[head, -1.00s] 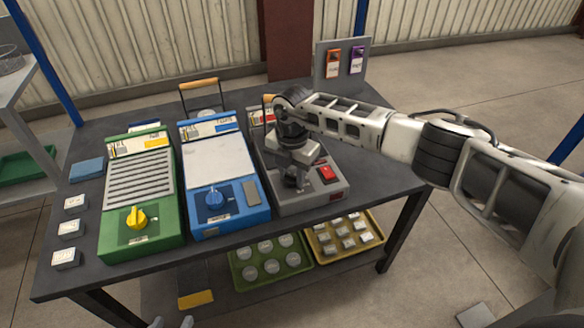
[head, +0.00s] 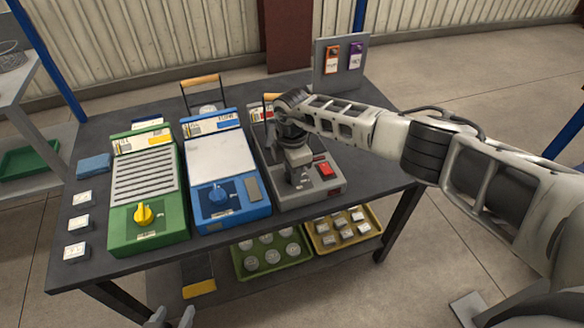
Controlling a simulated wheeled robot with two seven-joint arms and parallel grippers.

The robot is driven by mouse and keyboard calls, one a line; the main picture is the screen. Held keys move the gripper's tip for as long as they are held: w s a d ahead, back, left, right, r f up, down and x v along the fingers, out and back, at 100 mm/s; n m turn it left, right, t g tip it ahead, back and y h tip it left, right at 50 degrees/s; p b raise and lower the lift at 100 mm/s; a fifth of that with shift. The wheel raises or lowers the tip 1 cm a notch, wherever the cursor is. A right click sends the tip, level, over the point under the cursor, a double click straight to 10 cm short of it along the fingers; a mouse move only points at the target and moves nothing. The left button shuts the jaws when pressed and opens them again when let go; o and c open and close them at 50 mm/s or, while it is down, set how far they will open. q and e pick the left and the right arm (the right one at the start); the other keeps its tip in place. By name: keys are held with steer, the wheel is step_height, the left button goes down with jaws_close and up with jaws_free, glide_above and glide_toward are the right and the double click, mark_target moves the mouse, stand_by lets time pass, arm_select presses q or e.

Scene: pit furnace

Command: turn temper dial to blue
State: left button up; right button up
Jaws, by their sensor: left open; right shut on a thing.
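A grey unit (head: 320,191) with a red switch (head: 326,170) stands at the right of a row of three units on the dark table. My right gripper (head: 300,181) reaches down onto its front panel and is shut on a small knob there, which the fingers mostly hide. I cannot see where this dial points or any blue mark. The green unit (head: 150,237) at left has a yellow dial (head: 144,214). My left gripper (head: 172,320) is open and empty at the bottom edge, in front of the table.
Several small labelled blocks (head: 78,223) and a blue block (head: 94,162) lie at the table's left. A panel (head: 341,66) with orange and purple tags stands at the back right. A green tray (head: 243,268) and a yellow tray (head: 317,247) sit on the lower shelf.

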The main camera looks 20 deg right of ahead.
stand_by(0.3)
steer(key=o, duration=0.9)
steer(key=shift+o, duration=0.2)
steer(key=shift+r, duration=0.1)
step_height(320, 180, up, 16)
